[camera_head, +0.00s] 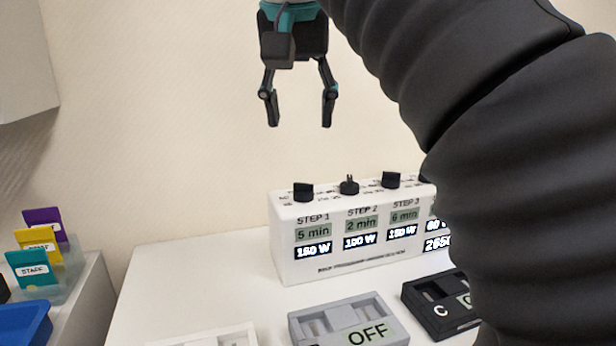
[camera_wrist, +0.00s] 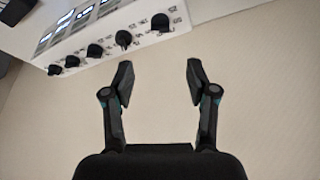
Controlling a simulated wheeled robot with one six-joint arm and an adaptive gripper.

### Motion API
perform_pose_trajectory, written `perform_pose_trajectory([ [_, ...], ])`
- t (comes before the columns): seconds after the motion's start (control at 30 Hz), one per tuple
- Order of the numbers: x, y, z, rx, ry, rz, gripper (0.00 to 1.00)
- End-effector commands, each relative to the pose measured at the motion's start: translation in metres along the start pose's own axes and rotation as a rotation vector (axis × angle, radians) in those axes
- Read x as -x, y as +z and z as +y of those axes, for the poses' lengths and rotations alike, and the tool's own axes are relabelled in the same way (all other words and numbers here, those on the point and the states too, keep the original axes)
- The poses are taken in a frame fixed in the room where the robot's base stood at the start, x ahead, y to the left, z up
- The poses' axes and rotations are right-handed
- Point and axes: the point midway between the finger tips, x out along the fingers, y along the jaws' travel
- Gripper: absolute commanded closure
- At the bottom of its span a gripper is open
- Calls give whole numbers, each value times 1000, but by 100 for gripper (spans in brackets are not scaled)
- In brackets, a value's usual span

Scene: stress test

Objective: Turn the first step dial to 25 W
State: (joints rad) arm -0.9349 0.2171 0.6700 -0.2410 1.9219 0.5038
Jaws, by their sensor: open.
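A white control box (camera_head: 345,268) stands on the table with black dials along its top. The first step dial (camera_head: 303,192) is at the left end, above the STEP 1 label; its lower display (camera_head: 313,250) reads about 150 W, slightly blurred. In the wrist view, the dial nearest my fingers (camera_wrist: 160,22) appears to be this same end dial. My gripper (camera_head: 298,122) is open and empty, pointing down, above the box's left end and clear of the dials. Its fingers also show in the wrist view (camera_wrist: 160,68). The box's right end is hidden behind my arm.
Several other dials (camera_head: 349,186) stand in the same row. In front of the box lie a grey OFF block (camera_head: 345,315), a black block (camera_head: 425,300) and a white block (camera_head: 225,338). Coloured cards in a clear holder (camera_head: 68,275) and a blue tray (camera_head: 25,325) are at left. A wall is behind.

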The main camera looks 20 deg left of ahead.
Motion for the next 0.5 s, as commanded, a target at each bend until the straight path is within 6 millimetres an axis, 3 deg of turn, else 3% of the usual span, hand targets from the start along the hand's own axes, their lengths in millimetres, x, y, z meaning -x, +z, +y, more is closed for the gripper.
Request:
perform_pose_trajectory([
  [0.37,-43,1,2,0,2,-2,42],
  [0.5,-70,1,2,-1,2,-2,42],
])
